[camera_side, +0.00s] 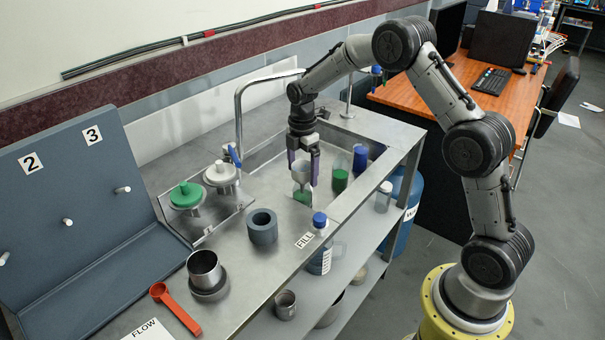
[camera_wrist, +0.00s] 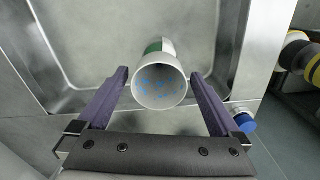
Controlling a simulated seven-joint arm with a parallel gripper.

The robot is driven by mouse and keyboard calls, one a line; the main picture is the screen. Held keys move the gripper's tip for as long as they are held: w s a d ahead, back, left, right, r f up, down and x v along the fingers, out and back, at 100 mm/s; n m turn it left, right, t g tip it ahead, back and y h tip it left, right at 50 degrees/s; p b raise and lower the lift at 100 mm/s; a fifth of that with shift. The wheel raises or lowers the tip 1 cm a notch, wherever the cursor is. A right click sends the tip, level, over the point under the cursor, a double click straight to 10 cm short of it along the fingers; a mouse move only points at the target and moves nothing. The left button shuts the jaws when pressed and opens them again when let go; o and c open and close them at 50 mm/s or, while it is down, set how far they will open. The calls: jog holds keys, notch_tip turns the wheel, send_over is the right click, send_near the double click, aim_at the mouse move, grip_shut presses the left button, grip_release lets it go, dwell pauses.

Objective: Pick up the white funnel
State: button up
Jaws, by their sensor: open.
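The white funnel (camera_wrist: 160,84) shows its round mouth to the wrist camera, with small blue specks inside it. In the side view the funnel (camera_side: 301,168) sits over a green-bottomed container (camera_side: 302,196) in the sink area. My gripper (camera_side: 303,176) is open, with purple fingers to the left and right of the funnel. In the wrist view my gripper (camera_wrist: 160,84) has a visible gap between each finger and the funnel's rim. The container is mostly hidden behind the funnel in the wrist view.
A green-filled container (camera_side: 340,180) and a blue cylinder (camera_side: 360,158) stand right of the funnel. A curved metal faucet (camera_side: 238,110) rises to the left. A grey ring (camera_side: 262,227), a metal cup (camera_side: 205,268) and a red scoop (camera_side: 176,307) lie on the counter.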

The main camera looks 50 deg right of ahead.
aim_at(302, 181)
notch_tip(302, 181, down, 4)
jog(key=shift+f, duration=0.1)
jog(key=shift+c, duration=0.3)
jog(key=c, duration=1.2)
